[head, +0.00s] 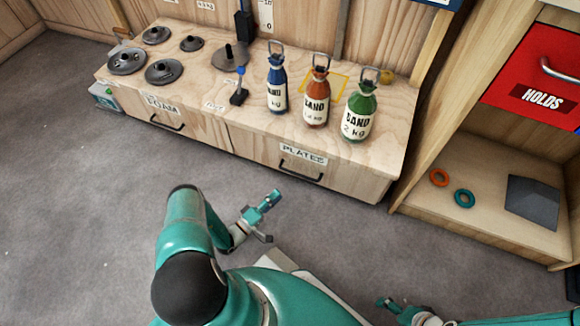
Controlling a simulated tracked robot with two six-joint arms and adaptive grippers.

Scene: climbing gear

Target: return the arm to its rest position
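My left gripper (268,216) is over the grey floor in front of the wooden bench, at the end of my teal arm. Its two fingers stand apart with nothing between them, and it touches nothing. My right gripper (392,306) shows at the bottom edge, right of centre, low and close to my body. It is small and partly cut off, so its opening cannot be made out. No object shows at it.
The bench (215,95) holds several dark weight plates (165,71), a blue bottle (277,90), an orange bottle (316,105) and a green bottle (359,118). A shelf (490,225) with rings and a red drawer (535,75) stand right. The floor (80,200) is clear.

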